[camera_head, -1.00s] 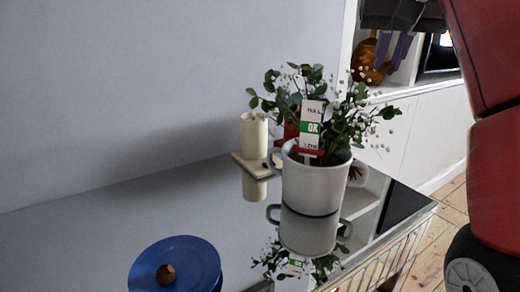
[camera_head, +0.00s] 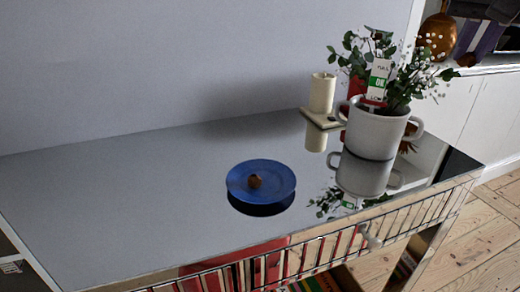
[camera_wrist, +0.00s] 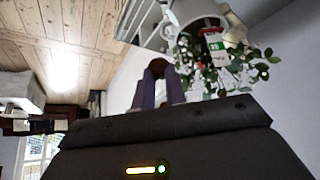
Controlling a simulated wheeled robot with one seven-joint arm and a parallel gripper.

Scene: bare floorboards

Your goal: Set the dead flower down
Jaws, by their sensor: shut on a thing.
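My gripper (camera_head: 472,50) has purple fingers and hangs at the upper right of the head view, beyond the potted plant. It is shut on a small brown thing (camera_head: 466,60), which looks like the dead flower. The wrist view also shows the brown thing (camera_wrist: 157,67) at the tips of the purple fingers (camera_wrist: 161,88). Its shape is dark and hard to make out. It is held in the air, apart from the tabletop.
The tabletop's left part is bare.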

